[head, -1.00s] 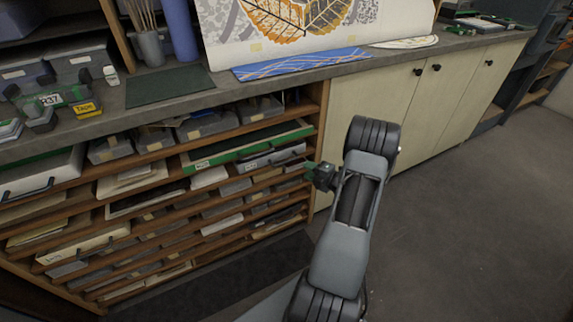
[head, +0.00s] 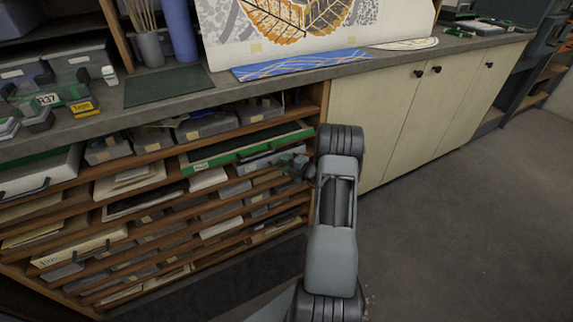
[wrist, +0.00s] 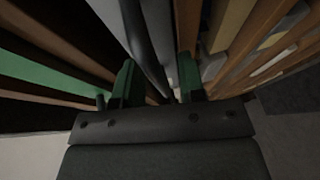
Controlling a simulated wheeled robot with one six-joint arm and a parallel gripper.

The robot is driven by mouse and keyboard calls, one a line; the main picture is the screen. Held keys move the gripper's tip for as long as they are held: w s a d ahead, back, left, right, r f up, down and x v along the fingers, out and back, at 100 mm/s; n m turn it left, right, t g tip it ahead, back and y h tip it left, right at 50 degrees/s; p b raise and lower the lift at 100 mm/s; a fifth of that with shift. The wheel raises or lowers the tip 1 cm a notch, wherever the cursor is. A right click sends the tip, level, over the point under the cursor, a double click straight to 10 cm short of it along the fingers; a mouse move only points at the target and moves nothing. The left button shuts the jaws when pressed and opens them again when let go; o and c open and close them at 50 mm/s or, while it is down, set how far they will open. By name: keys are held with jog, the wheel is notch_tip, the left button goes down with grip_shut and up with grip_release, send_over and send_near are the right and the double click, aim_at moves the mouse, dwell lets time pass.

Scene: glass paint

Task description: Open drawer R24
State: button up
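My gripper (head: 288,162) is at the right part of the shelf rack, in front of a light grey drawer (head: 256,164) just below a green-edged one. In the wrist view its two green fingers (wrist: 158,78) are apart. A dark bar handle (wrist: 145,42) runs between them, in front of a pale grey drawer front (wrist: 161,24). The fingers do not look closed on the handle. I cannot read R24 on any drawer, and my gripper partly hides the grey drawer's right end in the head view.
A green-edged drawer (head: 250,146) juts out a little above. Wooden shelves (head: 160,226) with papers and boxes fill the rack. The counter (head: 222,86) overhangs above. Cream cupboards (head: 385,125) stand to the right, with free floor (head: 460,220) in front.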

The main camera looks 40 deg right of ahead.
grip_shut()
dwell(0.5)
